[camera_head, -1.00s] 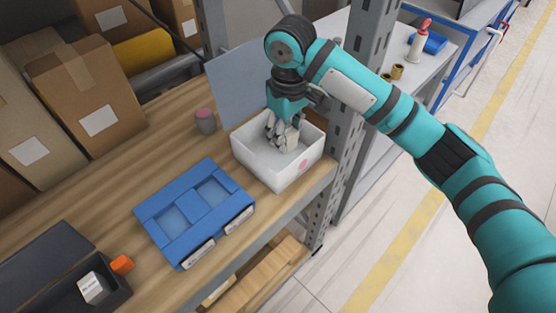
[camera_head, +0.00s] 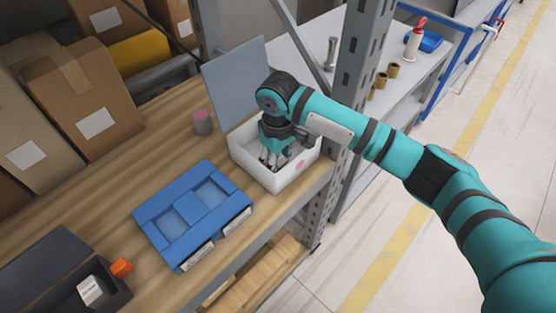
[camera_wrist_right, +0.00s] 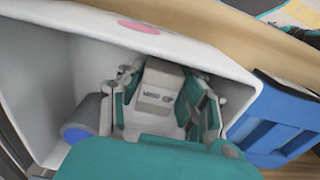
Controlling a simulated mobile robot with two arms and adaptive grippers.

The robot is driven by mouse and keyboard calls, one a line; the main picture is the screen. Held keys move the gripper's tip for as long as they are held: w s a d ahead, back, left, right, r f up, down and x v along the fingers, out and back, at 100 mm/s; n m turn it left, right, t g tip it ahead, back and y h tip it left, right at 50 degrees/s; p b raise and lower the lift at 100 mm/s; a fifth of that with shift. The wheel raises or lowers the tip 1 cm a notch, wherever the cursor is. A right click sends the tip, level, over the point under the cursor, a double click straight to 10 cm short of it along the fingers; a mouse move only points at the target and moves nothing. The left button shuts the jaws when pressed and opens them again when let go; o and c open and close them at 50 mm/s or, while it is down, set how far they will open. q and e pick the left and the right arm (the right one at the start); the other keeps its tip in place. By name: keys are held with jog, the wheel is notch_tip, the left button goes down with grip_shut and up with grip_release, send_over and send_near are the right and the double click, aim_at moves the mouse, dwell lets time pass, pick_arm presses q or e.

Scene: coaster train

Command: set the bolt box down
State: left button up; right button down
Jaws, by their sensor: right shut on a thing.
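My right gripper (camera_head: 272,160) reaches down inside a white open bin (camera_head: 273,182) with a pink dot on its front. In the right wrist view, my right gripper (camera_wrist_right: 165,98) is shut on the bolt box (camera_wrist_right: 159,82), a small pale box with a printed label, held between its fingers. The white bin's wall (camera_wrist_right: 190,50) surrounds it. I cannot tell whether the box touches the bin floor. In the head view the box is hidden by the gripper. My left gripper is not in view.
A blue-grey cylinder (camera_wrist_right: 82,142) lies in the bin beside the gripper. A blue tray (camera_head: 188,212) with two recesses sits left of the bin. A pink-topped pot (camera_head: 202,122) stands behind. A dark box (camera_head: 60,270) is at lower left. A grey post (camera_head: 358,70) rises at right.

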jog(key=c, duration=1.2)
grip_release()
jog(key=shift+f, duration=0.15)
jog(key=shift+o, duration=0.2)
notch_tip(320, 180, up, 12)
jog(key=b, duration=0.1)
jog(key=shift+r, duration=0.2)
jog(key=shift+f, duration=0.1)
